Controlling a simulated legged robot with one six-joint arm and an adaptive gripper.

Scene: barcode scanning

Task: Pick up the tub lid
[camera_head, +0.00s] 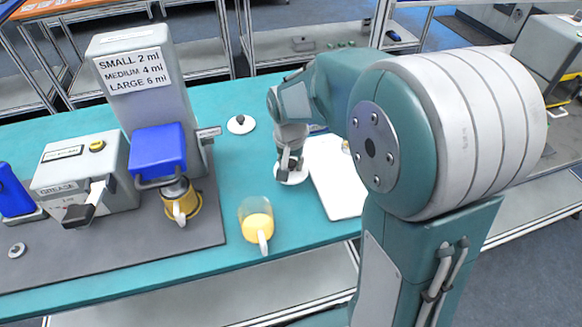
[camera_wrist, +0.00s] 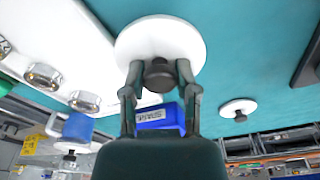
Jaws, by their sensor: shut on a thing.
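A round white lid (camera_head: 281,179) lies on or just above the teal table beside a white board; I cannot tell which. In the wrist view the same white lid (camera_wrist: 160,38) has a dark knob (camera_wrist: 159,75) at its centre. My gripper (camera_head: 290,166) points down over it, and in the wrist view my gripper (camera_wrist: 160,72) has a finger on each side of the knob, shut on it. A second white lid (camera_head: 241,125) with a dark knob lies farther back on the table; it also shows in the wrist view (camera_wrist: 238,109).
A cup with yellow contents (camera_head: 256,220) stands near the front table edge. A white board (camera_head: 338,177) lies right of the lid. A tall grey dispenser (camera_head: 140,90) and a grease machine (camera_head: 80,175) stand at left.

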